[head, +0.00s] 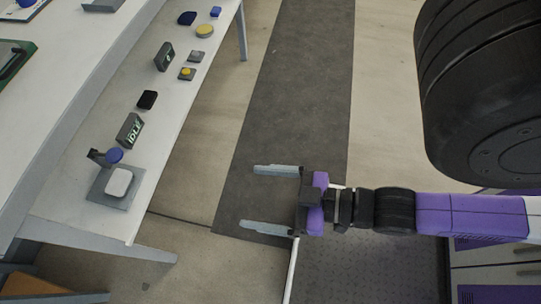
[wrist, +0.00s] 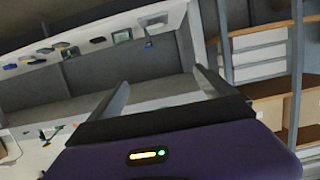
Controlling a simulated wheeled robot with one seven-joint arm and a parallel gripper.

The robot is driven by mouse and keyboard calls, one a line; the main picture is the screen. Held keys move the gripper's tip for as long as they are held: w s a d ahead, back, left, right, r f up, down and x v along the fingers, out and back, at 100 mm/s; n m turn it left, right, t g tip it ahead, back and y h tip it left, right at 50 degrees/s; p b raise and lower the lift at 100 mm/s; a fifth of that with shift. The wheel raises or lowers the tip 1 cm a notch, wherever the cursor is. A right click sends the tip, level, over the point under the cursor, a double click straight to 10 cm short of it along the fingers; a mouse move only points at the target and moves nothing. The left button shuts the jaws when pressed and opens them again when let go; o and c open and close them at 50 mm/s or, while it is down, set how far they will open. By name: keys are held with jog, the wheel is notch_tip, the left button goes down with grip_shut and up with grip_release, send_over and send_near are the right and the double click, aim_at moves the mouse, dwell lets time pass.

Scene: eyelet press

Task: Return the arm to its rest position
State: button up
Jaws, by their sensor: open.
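My gripper (head: 262,199) is open and empty in the head view, its two pale fingers pointing left over the dark floor strip. The purple arm stretches in from the right edge. In the wrist view my gripper (wrist: 162,95) shows two grey fingers spread apart with nothing between them. The fingers are clear of the white bench (head: 165,140), which stands to the left in the head view.
On the bench a press (head: 117,183) with a blue knob stands at the near end, beside a display reading IDLE (head: 130,130). Several small parts lie farther along. The dark floor strip (head: 295,75) is clear. Drawers (wrist: 262,55) show in the wrist view.

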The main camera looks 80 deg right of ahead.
jog(key=s+r, duration=0.2)
jog(key=r, duration=0.1)
jog(key=shift+d+r, duration=0.1)
jog(key=shift+r, duration=0.15)
notch_tip(320, 180, up, 18)
jog(key=p, duration=1.7)
jog(key=shift+f+p, duration=0.25)
jog(key=shift+p, duration=0.1)
